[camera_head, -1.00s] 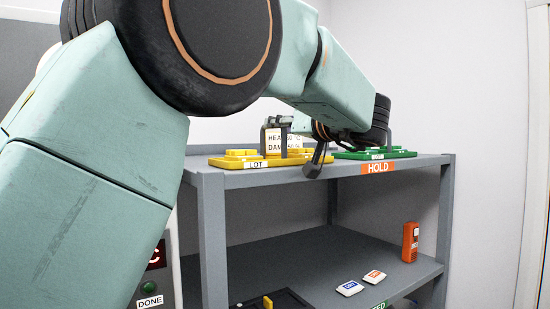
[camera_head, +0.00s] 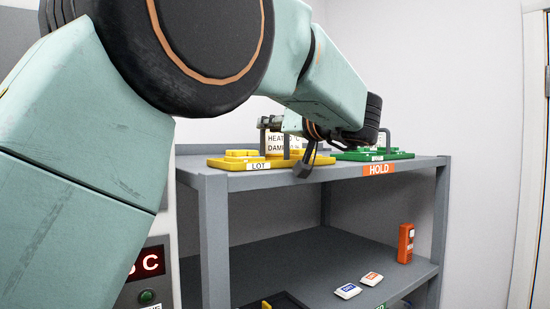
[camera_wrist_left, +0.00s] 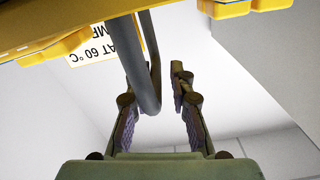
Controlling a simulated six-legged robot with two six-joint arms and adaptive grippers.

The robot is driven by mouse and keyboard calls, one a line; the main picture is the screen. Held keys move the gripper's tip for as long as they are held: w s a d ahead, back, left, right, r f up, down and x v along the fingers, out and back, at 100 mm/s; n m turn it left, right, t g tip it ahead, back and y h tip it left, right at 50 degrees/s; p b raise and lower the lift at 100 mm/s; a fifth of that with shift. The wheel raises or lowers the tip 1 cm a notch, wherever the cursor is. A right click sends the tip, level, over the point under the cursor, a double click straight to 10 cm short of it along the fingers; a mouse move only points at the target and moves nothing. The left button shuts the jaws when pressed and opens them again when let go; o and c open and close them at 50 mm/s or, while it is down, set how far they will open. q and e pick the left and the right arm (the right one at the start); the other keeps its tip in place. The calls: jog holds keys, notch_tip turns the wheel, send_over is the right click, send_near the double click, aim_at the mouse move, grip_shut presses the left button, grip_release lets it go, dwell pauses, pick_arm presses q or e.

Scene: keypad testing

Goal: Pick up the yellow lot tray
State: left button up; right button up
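The yellow lot tray (camera_head: 228,163) lies on the left part of the rack's top shelf, with a LOT label on its front edge and a grey upright handle (camera_head: 287,146). It also shows at the top of the left wrist view (camera_wrist_left: 80,38). My left gripper (camera_head: 280,127) is at the tray's handle, partly hidden by its own arm. In the left wrist view the gripper (camera_wrist_left: 154,88) is open, its fingers apart with the grey handle (camera_wrist_left: 141,75) showing between them. I cannot tell whether a finger touches it. My right gripper is not in view.
A green tray (camera_head: 372,155) with a grey handle stands close on the right, above the HOLD label (camera_head: 379,169). The lower shelf (camera_head: 290,257) holds an orange device (camera_head: 405,243) and two small tags.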

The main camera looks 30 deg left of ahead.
pick_arm(q)
jog(key=shift+s, duration=0.1)
jog(key=c, duration=0.3)
jog(key=shift+w+d+f, duration=0.15)
jog(key=shift+w+d, duration=0.1)
jog(key=shift+w, duration=0.2)
grip_shut()
jog(key=shift+s+a, duration=0.2)
jog(key=shift+s, duration=0.05)
